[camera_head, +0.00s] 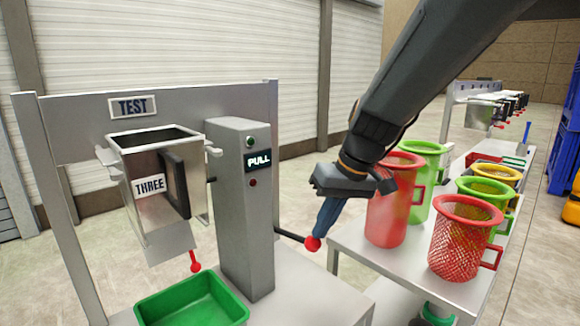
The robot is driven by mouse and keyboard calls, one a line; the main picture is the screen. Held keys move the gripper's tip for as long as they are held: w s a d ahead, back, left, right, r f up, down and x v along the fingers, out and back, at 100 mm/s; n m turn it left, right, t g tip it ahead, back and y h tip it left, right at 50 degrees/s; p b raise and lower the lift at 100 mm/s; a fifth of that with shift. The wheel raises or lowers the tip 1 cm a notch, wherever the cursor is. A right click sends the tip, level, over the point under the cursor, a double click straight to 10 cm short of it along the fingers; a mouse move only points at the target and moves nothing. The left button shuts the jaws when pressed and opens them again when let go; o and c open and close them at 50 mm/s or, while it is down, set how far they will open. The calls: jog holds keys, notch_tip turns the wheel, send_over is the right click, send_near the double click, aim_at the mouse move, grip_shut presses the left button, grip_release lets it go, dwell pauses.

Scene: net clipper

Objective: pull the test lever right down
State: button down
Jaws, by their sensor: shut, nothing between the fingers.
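The test lever (290,235) is a dark rod that sticks out to the right from the grey column (245,210) marked PULL. It ends in a red ball (313,243) and slopes slightly down toward it. My gripper (320,232) points down with its blue fingers shut and empty. The fingertips are right at the top of the red ball; I cannot tell whether they touch it. The metal hopper (150,215) labelled THREE hangs left of the column under the TEST sign (133,106). A green light and a red light show on the column.
A green tray (190,300) sits below the hopper, near a small red knob (195,267). To the right, a metal table (375,262) carries a red cup (392,205), a red mesh basket (463,240) and green and yellow ones. More hoppers stand farther back.

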notch_tip(320, 180, down, 7)
jog(key=s+d+b, duration=0.1)
jog(key=s+b, duration=0.1)
jog(key=b, duration=0.1)
jog(key=shift+d, duration=0.3)
notch_tip(320, 180, up, 6)
jog(key=w+d+p, duration=0.2)
jog(key=p, duration=0.1)
jog(key=s+d+r+b, duration=0.1)
jog(key=s+d+b, duration=0.1)
jog(key=s+d, duration=0.4)
jog(key=shift+s+r, duration=0.3)
jog(key=shift+s, duration=0.1)
jog(key=shift+d, duration=0.1)
